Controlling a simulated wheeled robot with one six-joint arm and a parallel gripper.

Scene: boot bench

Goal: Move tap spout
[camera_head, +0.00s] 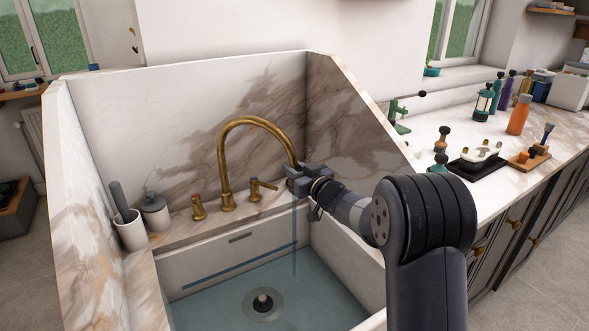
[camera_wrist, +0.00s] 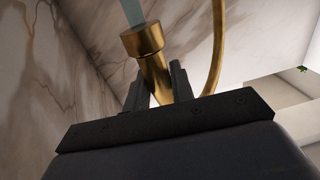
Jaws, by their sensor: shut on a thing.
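The brass tap spout (camera_head: 250,121) is a tall gooseneck rising from the ledge behind the sink and arching to the right. Its outlet end is at my gripper (camera_head: 297,175), which is shut on the spout near its tip. In the wrist view the spout's brass end (camera_wrist: 143,42) shows between the two dark fingers of my gripper (camera_wrist: 162,84). A thin stream of water (camera_head: 294,235) runs from the outlet down into the sink (camera_head: 236,238). The spout's exact contact with the fingers is partly hidden by them.
Two brass tap handles (camera_head: 198,208) (camera_head: 254,190) flank the spout base. A white cup with a grey brush (camera_head: 131,232) and a lidded pot (camera_head: 154,211) stand on the left ledge. Marble walls (camera_head: 190,125) enclose the sink's back and sides. Bottles and tools crowd the right counter.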

